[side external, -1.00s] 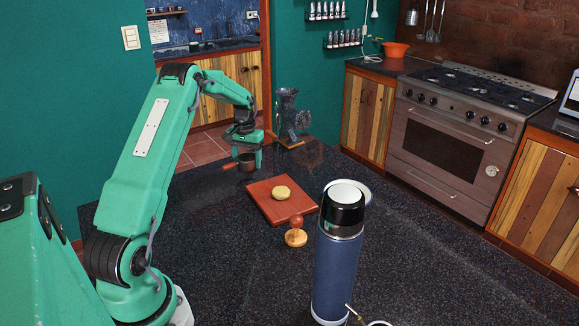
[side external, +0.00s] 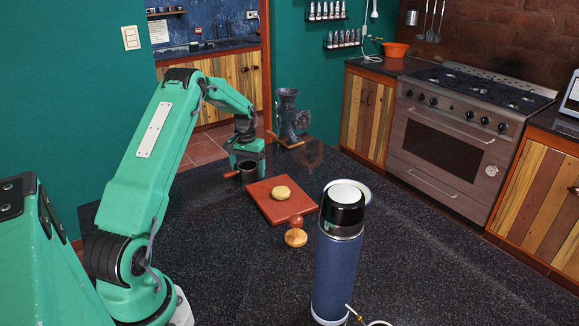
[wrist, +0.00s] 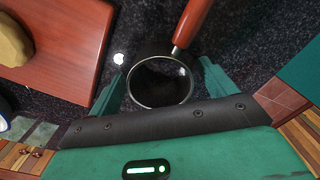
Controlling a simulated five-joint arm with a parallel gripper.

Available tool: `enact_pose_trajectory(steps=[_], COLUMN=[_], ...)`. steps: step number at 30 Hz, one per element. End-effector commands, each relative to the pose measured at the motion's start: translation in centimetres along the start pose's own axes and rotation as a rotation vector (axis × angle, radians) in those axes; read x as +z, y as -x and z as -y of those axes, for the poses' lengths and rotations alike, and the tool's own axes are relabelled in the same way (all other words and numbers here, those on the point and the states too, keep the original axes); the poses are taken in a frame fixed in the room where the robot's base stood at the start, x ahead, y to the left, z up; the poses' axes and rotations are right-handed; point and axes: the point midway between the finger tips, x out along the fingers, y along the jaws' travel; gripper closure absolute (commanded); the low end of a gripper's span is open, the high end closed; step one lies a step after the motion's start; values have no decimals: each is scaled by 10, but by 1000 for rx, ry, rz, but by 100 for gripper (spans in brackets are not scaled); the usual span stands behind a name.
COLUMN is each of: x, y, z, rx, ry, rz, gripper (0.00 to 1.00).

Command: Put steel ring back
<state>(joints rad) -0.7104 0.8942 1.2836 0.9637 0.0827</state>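A small dark round cup with a bright steel rim (wrist: 160,106) and a red-brown handle (wrist: 192,22) sits between my gripper's fingers in the wrist view. The steel rim is the clearest ring shape there; I cannot tell whether it is a separate ring. The cup (side external: 247,171) also shows in the side view, low over the dark counter left of the red board, its handle pointing left. My gripper (wrist: 166,85) reaches down around the cup, one green finger on each side. Narrow gaps seem to show beside the rim, so the fingers look open.
A red board (side external: 262,202) carries a tan round piece (side external: 281,193). A wooden tamper-like piece (side external: 296,237) stands in front of it. A metal grinder (side external: 290,115) stands behind my gripper.

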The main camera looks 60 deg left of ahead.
Motion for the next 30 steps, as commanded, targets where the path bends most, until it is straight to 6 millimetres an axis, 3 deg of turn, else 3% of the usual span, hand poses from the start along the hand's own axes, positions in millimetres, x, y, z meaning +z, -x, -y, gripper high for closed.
enact_pose_trajectory(steps=[8, 14, 30], x=[0, 0, -1], y=[3, 17, 99], z=[0, 0, 0], rx=[0, 0, 0], ry=[0, 0, 0], rz=[-1, -2, -3], gripper=[16, 16, 16])
